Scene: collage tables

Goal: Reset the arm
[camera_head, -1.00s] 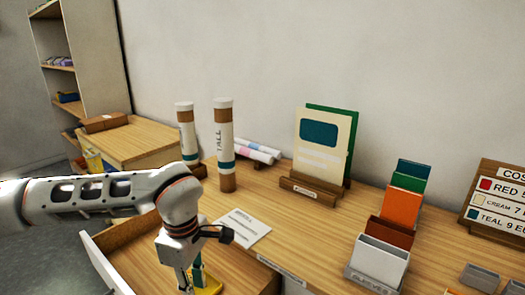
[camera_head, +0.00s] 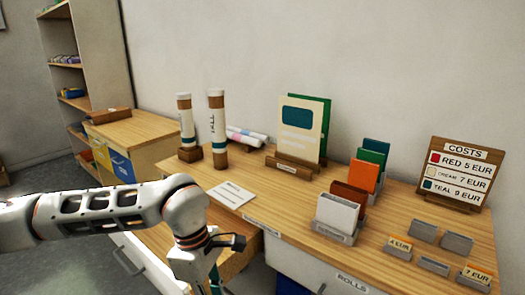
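My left arm comes in from the left, and its gripper (camera_head: 208,285) is at the bottom edge, in front of the desk and over the pulled-out drawer (camera_head: 243,256). The fingers are mostly cut off by the frame edge. A teal strip (camera_head: 216,279) shows beside them; I cannot tell whether it is held. My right gripper is not in view.
The desk (camera_head: 285,205) carries two upright tubes (camera_head: 217,130), a card stand (camera_head: 297,135), a sleeve rack (camera_head: 338,215), a costs board (camera_head: 455,173) and several small price-tagged holders (camera_head: 398,247). A paper sheet (camera_head: 231,194) lies near its front edge. A shelf (camera_head: 85,60) stands back left.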

